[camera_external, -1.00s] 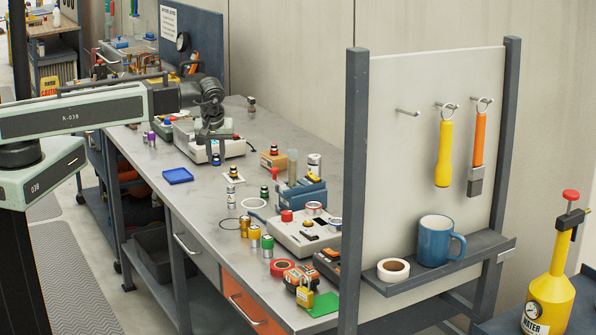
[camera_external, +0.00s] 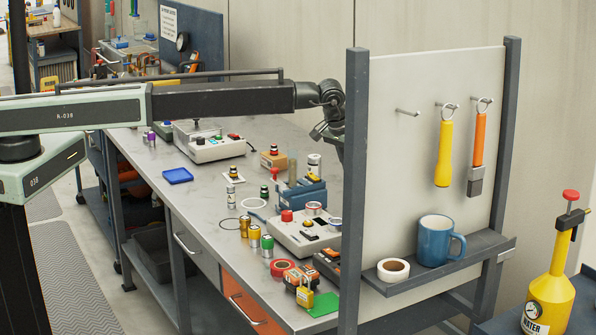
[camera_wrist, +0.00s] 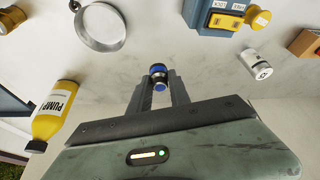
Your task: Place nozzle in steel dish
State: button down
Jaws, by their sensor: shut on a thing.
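In the wrist view my gripper (camera_wrist: 158,90) is shut on a small cylinder with a blue band and a pale metal part, which I take to be the nozzle (camera_wrist: 158,72). A round steel dish (camera_wrist: 100,44) with a raised rim lies on the pale bench top, up and left of the held nozzle and apart from it; it looks empty. In the external view my wrist (camera_external: 332,125) is beside the upright post of the tool board; my fingertips, the nozzle and the dish are hidden or cannot be made out there.
A yellow pump bottle (camera_wrist: 52,118) is left of my gripper in the wrist view. A blue box with yellow parts (camera_wrist: 225,16) and a white cylinder (camera_wrist: 257,64) are to the right. The tool board's post (camera_external: 356,180) stands close to my wrist in the external view.

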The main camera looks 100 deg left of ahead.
jog(key=w+d+m, duration=0.1)
jog(key=w+d, duration=0.5)
jog(key=d, duration=0.2)
notch_tip(320, 180, down, 10)
jog(key=b, duration=1)
jog(key=shift+s+d+f+b, duration=0.1)
jog(key=shift+s+f+b, duration=0.1)
jog(key=shift+b, duration=0.1)
jog(key=shift+r, duration=0.1)
jog(key=c, duration=1.1)
grip_release()
jog(key=shift+r, duration=0.1)
notch_tip(320, 180, up, 7)
jog(key=p, duration=0.7)
